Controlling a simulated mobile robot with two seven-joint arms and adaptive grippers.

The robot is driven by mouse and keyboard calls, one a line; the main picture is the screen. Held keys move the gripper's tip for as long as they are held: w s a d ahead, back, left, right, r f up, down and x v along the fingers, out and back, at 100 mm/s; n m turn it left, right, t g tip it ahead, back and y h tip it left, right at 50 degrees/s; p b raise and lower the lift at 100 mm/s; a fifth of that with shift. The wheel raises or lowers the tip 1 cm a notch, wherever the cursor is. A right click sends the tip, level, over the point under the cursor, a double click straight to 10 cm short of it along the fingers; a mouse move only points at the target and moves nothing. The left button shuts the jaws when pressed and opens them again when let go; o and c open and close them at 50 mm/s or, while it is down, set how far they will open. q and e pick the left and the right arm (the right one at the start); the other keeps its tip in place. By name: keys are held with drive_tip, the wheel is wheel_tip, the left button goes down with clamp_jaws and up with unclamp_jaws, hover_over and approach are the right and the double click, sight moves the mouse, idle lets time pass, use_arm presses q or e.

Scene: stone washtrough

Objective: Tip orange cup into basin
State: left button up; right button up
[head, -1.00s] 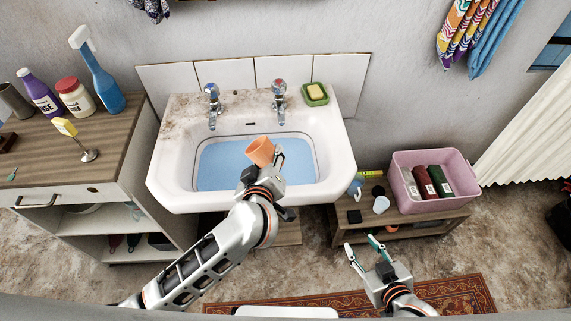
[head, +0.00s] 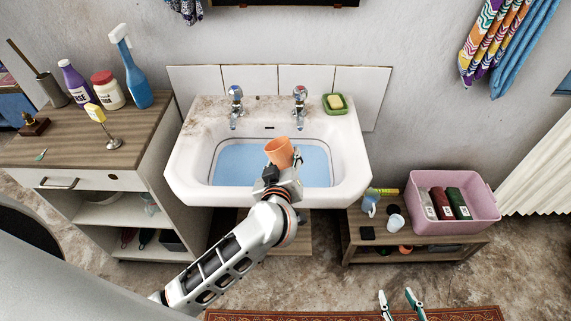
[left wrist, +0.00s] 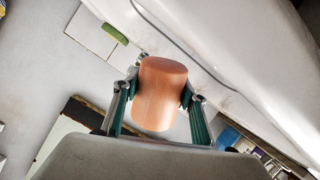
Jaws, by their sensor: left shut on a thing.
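The orange cup (head: 280,151) is held over the basin (head: 187,165), above the blue water (head: 242,165). In the head view it is slightly tilted, with its opening facing up. My left gripper (head: 283,167) is shut on the cup; its fingers hide little of it. In the left wrist view the cup (left wrist: 160,92) sits between the two fingers of the left gripper (left wrist: 160,105). Whether the cup holds anything cannot be seen. My right gripper (head: 401,298) shows only its two fingertips at the bottom edge, apart and with nothing between them.
Two taps (head: 236,107) (head: 299,107) and a green soap dish (head: 336,108) stand on the basin's back ledge. A cabinet with bottles (head: 137,90) is at left. A low bench with a pink crate (head: 484,215) is at right.

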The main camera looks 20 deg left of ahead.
use_arm(q)
drive_tip(key=shift+r+m+p, duration=0.1)
drive_tip(key=shift+m+p, duration=0.2)
drive_tip(key=shift+p, duration=0.15)
drive_tip(key=shift+m+t+y+p, duration=0.3)
drive_tip(key=shift+m+p, duration=0.1)
drive_tip(key=shift+f+b, duration=0.25)
drive_tip(key=shift+b, duration=0.2)
drive_tip(key=m+b, duration=0.1)
drive_tip(key=b, duration=0.2)
drive_tip(key=shift+f+t+y, duration=0.3)
drive_tip(key=shift+t+y, duration=0.1)
drive_tip(key=shift+a+r+m, duration=0.1)
drive_tip(key=shift+m, duration=0.2)
drive_tip(key=shift+r+m+t+p, duration=0.15)
drive_tip(key=shift+m+t+p, duration=0.15)
drive_tip(key=shift+a+f+m+t+y, duration=0.1)
drive_tip(key=shift+f+m+t+y, duration=0.1)
drive_tip(key=shift+m+t+y, duration=0.15)
use_arm(e)
drive_tip(key=shift+s+f, duration=0.3)
drive_tip(key=shift+f, duration=0.35)
drive_tip(key=shift+s+f, duration=0.1)
drive_tip(key=shift+f, duration=0.15)
